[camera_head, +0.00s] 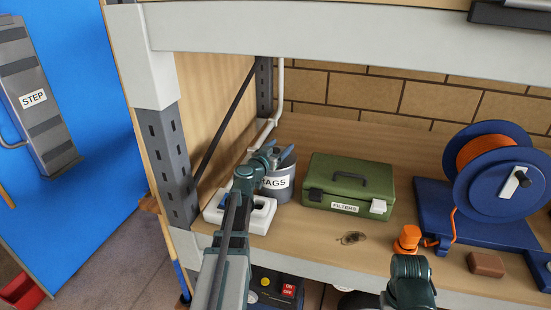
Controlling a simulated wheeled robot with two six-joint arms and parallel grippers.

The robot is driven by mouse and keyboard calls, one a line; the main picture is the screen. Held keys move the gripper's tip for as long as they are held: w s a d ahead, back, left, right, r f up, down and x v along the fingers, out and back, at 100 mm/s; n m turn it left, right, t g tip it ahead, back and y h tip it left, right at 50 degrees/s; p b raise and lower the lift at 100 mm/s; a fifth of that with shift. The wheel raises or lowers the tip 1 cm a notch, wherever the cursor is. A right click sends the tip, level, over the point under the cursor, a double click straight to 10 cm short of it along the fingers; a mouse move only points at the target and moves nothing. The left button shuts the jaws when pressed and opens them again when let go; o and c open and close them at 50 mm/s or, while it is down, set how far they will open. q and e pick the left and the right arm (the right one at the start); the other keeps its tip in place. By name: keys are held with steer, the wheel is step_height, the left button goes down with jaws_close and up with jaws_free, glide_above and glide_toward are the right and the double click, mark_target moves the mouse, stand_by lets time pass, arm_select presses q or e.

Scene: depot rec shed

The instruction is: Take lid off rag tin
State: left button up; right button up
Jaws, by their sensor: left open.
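The rag tin (284,190) is a grey round tin with a white label ending in "AGS". It stands upright on the wooden shelf, left of the green box. My left gripper (272,156) is open at the tin's top and covers part of its rim and label. Dark grey-blue shapes show at the top of the tin. I cannot tell the lid clearly from the gripper's fingers there, nor whether they touch. A dark green part of my right arm shows at the bottom edge, but its gripper is not visible.
A green FILTERS box (349,183) stands close right of the tin. A white block with openings (257,217) lies in front-left. A blue cable reel (491,178), an orange-topped object (407,239) and a brown block (486,264) are further right. A grey upright (174,165) bounds the left.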

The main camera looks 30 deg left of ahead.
arm_select(q)
jaws_close()
steer(key=shift+r, duration=0.15)
arm_select(e)
steer(key=shift+r, duration=0.15)
